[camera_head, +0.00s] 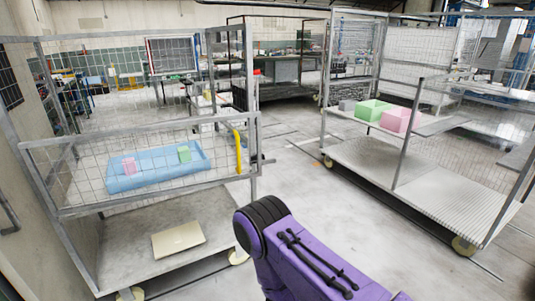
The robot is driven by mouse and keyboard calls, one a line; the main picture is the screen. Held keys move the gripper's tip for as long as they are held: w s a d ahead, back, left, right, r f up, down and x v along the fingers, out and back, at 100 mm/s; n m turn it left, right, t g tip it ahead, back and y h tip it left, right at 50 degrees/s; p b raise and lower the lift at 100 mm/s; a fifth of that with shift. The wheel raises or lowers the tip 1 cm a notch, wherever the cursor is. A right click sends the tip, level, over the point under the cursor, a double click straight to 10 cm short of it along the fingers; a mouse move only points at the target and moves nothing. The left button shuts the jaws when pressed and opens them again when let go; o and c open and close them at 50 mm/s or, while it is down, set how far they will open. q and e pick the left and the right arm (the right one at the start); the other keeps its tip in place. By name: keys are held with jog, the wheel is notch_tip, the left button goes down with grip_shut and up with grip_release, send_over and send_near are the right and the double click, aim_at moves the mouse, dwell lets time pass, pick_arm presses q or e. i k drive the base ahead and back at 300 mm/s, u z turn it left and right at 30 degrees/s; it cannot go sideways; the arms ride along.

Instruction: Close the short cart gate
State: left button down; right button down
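A grey wire-mesh cart (247,70) stands at the left. A low mesh gate panel (80,183) with a metal frame spans the front of it at mid height. A yellow upright bar (238,152) is near the panel's right end. I cannot tell whether the panel is latched. Neither gripper is in view; only a purple arm link of mine with a black joint shows at the bottom centre, right of the cart.
Behind the mesh is a blue tray (128,182) with a pink block (129,166) and a green block (184,154). A beige flat item (178,240) lies on the lower deck. A second cart (400,165) at right holds green and pink boxes. Floor between the carts is clear.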

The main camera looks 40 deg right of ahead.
aim_at(25, 148)
jog(key=z, duration=0.5)
jog(key=i, duration=0.75)
jog(key=z, duration=0.35)
